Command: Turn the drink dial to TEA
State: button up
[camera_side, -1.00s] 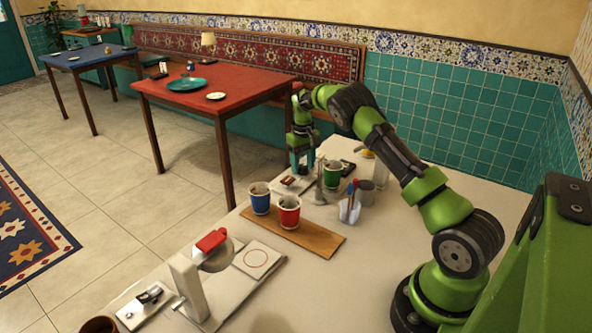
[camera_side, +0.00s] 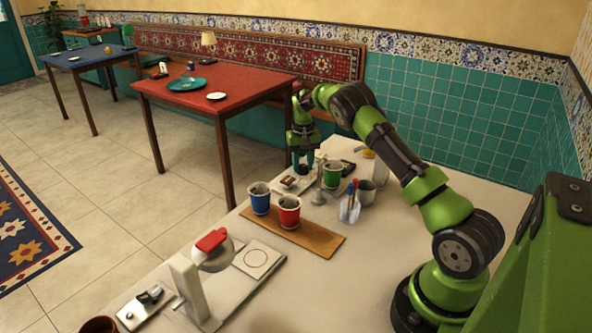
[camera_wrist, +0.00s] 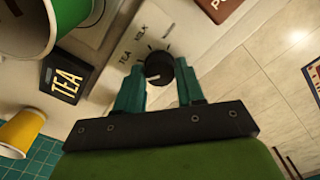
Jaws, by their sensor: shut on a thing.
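The drink dial (camera_wrist: 158,72) is a black round knob with a white pointer mark, on a pale plate (camera_wrist: 125,72). In the wrist view the plate shows the word TEA and another, less legible word beside the knob. The white mark lies toward the lower left of the knob. My gripper (camera_wrist: 160,70) has its teal fingers on either side of the knob and is shut on it. In the side view my gripper (camera_side: 302,160) is low at the counter's far end, and the knob is hidden there.
A black TEA sign (camera_wrist: 66,84), a green cup (camera_wrist: 25,25) and a yellow cup (camera_wrist: 18,133) are left of the dial in the wrist view. Blue (camera_side: 260,203) and red (camera_side: 288,214) cups stand on a wooden board (camera_side: 318,239). A utensil holder (camera_side: 350,209) stands nearby.

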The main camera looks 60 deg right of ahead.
aim_at(303, 166)
jog(key=m, duration=0.5)
jog(key=shift+m, duration=0.4)
dwell(0.4)
jog(key=o, duration=1)
jog(key=shift+r, duration=0.1)
notch_tip(303, 166, up, 17)
jog(key=shift+f, duration=0.15)
